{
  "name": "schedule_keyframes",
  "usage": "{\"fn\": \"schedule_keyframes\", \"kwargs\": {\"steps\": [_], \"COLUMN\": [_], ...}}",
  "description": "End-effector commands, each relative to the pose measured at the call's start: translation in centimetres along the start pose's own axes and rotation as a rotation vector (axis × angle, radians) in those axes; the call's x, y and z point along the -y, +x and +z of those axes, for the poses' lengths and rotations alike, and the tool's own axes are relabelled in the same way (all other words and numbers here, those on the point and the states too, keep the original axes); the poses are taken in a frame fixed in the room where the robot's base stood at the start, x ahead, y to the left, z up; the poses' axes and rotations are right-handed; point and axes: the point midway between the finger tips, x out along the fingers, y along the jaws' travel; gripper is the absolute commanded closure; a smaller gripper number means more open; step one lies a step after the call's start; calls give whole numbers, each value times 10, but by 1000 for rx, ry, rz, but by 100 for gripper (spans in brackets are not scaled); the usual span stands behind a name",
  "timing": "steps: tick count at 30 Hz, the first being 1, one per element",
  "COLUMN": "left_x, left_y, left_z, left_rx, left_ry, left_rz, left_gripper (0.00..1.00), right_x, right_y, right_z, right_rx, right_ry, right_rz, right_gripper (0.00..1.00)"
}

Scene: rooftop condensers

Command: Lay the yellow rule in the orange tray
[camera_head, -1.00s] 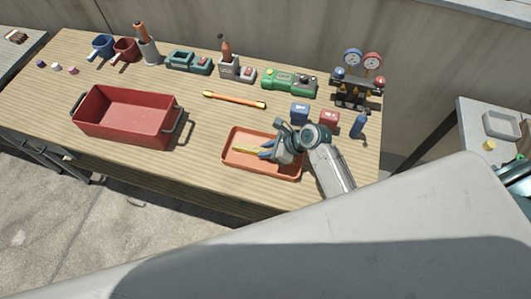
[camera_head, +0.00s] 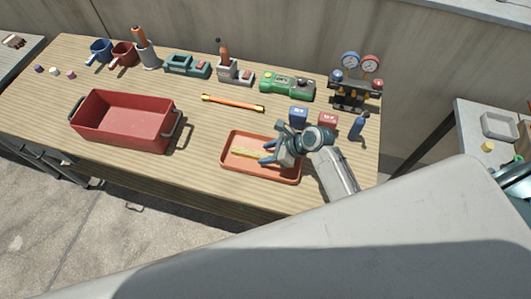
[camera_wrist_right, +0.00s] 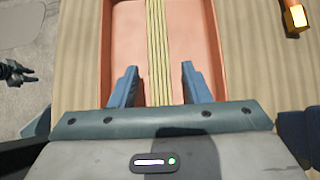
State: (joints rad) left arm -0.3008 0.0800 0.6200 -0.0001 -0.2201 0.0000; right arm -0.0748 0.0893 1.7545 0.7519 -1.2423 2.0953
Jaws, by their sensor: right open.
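The yellow rule (camera_head: 246,153) lies lengthwise in the orange tray (camera_head: 262,178). In the right wrist view the rule (camera_wrist_right: 157,40) runs along the floor of the tray (camera_wrist_right: 107,50). My right gripper (camera_head: 267,153) is over the tray's right part and open. Its two blue fingers (camera_wrist_right: 158,72) stand on either side of the rule, with a gap on both sides. The rule's near end is hidden by the gripper body. A dark gripper, apparently my left (camera_wrist_right: 18,74), shows small at the left edge of the wrist view; its jaw state is unclear.
A red bin (camera_head: 122,120) stands left of the tray. An orange-and-yellow stick (camera_head: 233,103) lies behind the tray. Bare tabletop separates bin and tray.

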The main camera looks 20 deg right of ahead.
Motion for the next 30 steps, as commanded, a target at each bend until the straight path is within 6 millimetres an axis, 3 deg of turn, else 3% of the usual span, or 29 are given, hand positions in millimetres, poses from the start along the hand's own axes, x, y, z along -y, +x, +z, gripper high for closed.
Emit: {"fn": "schedule_keyframes", "kwargs": {"steps": [9, 15, 21, 30], "left_x": [0, 0, 0, 0], "left_y": [8, 10, 10, 10], "left_z": [0, 1, 0, 0], "left_rx": [0, 0, 0, -1], "left_ry": [0, 0, 0, 0], "left_rz": [-1, -1, -1, 0], "left_gripper": [68, 68, 68, 68], "right_x": [1, 1, 0, 0], "right_y": [-69, -96, -107, -108], "right_z": [-2, -1, 0, 0], "right_rx": [-4, -2, 0, 0], "right_ry": [-6, -4, -2, -1], "right_rz": [-2, -1, 1, 1], "right_gripper": [57, 57, 57, 57]}}
